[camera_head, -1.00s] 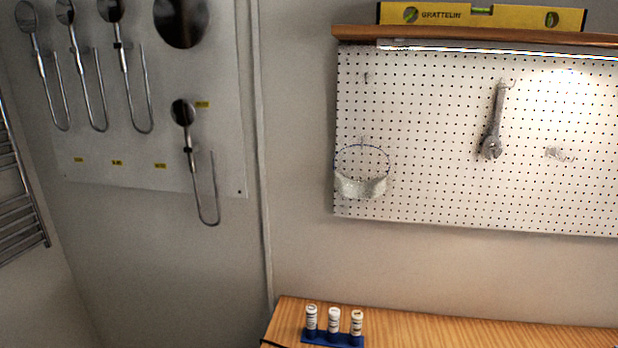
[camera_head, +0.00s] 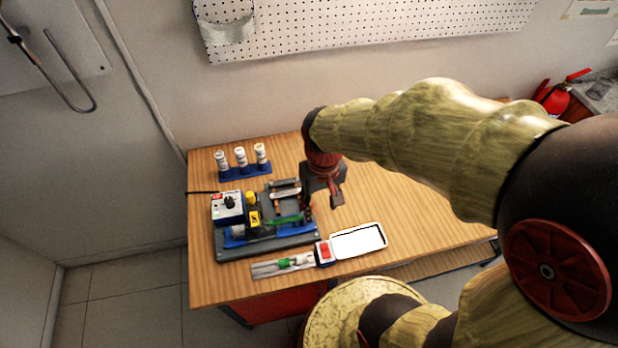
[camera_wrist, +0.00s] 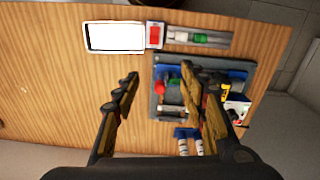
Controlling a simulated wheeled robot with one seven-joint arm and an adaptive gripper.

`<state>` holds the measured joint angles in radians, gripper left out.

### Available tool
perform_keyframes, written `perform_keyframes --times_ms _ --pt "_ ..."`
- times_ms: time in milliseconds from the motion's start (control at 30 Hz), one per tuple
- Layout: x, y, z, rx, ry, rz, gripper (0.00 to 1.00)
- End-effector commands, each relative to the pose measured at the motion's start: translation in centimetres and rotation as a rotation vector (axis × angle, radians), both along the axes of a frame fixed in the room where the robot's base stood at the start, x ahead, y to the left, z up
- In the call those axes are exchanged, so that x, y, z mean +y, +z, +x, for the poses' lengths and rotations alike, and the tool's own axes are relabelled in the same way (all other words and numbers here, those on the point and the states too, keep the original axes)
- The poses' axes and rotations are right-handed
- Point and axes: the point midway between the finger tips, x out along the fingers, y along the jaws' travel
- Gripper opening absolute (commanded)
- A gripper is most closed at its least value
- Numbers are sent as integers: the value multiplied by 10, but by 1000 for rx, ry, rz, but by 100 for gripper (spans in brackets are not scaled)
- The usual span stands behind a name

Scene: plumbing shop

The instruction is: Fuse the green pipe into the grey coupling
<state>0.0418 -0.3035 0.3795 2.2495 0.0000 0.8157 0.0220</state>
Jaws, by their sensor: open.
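A green pipe (camera_head: 288,219) lies level in the dark fixture board (camera_head: 300,241) on the wooden table. A grey piece (camera_head: 262,231) lies just left of it. It may be the coupling, but it is too small to be sure. In the wrist view, the green pipe is partly hidden behind my right finger. My gripper (camera_head: 331,197) is open and empty above the table, by the right side of the fixture. In the wrist view its fingers (camera_wrist: 160,74) are wide apart, with the right one in front of the fixture.
A control box with a black knob (camera_head: 228,207) stands on the fixture's left. A blue rack (camera_head: 245,171) holds three white bottles behind it. In front lie a strip with a green piece (camera_head: 284,263), a red switch (camera_head: 325,251) and a white-faced tray (camera_head: 358,241). The table's right is clear.

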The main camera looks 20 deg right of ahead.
Motion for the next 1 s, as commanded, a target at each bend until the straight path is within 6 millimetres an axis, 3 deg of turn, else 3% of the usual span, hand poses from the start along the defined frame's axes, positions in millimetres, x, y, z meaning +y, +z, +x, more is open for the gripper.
perform_keyframes --times_ms 200,367,533,767,1000 --pt "-6 -46 26 118 -51 4 42" --pt "-8 -87 58 92 -92 1 42" --pt "-10 -83 87 11 -118 0 42" --pt "-10 -89 90 0 -130 0 42" --pt "-10 -110 89 2 -129 0 42"
